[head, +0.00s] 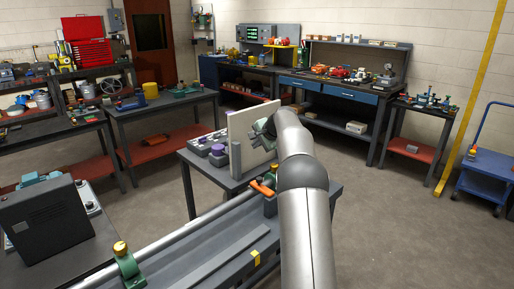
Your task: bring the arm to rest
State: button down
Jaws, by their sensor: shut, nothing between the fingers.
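My arm (303,200) reaches forward from the bottom of the head view, over the rail in front. Its wrist end with my gripper (262,129) is small and partly hidden by my own arm. My gripper is shut and holds nothing. It is in front of an upright pale panel (240,150), which stands on a dark table. I cannot tell whether it touches the panel. Several grey motor-like units with purple parts (213,148) sit on the table left of the panel.
A long rail bench (215,240) with a green clamp (126,264) and an orange handle (262,187) runs beneath my arm. A dark box-shaped device (45,225) stands at left. Cluttered workbenches line the back wall. A blue cart (490,178) is at right; the right floor is clear.

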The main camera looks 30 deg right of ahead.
dwell(0.3)
jog(key=s+a+r+n+g, duration=0.2)
jog(key=s+a+n+g, duration=0.35)
jog(key=s+a, duration=1.4)
jog(key=s+a+f+n+g, duration=0.1)
jog(key=s+a+f+n, duration=0.2)
jog(key=s, duration=0.7)
jog(key=s+a+f+n+g+h, duration=0.1)
jog(key=s+a+f+n, duration=0.2)
jog(key=s, duration=0.8)
jog(key=s+a+f+n+g, duration=0.1)
jog(key=s+a+f+n, duration=0.2)
jog(key=s, duration=0.7)
jog(key=shift+s+a+f+n, duration=0.35)
jog(key=shift+a+f, duration=0.05)
jog(key=shift+a, duration=0.55)
